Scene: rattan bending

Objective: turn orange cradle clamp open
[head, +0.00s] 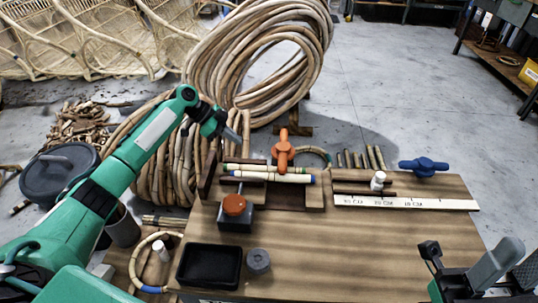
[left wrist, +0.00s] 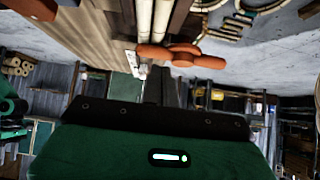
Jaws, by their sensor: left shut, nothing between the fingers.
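The orange cradle clamp (head: 283,152) has a winged handle and stands upright at the back of the cradle on the bench, behind pale rattan poles (head: 266,169). Its handle also shows in the left wrist view (left wrist: 182,55), just beyond the fingertips. My left gripper (head: 236,137) is shut and empty, to the left of the clamp handle and apart from it. In the left wrist view its shut fingers (left wrist: 160,85) point toward the handle. My right gripper (head: 462,268) is at the lower right, far from the clamp; its finger gap is unclear.
An orange knob (head: 234,204) on a dark block stands in front of the cradle. A blue clamp (head: 424,166) and a white ruler (head: 405,202) are at right. A black tray (head: 209,265) and grey cylinder (head: 258,261) stand in front. The bench's middle front is clear.

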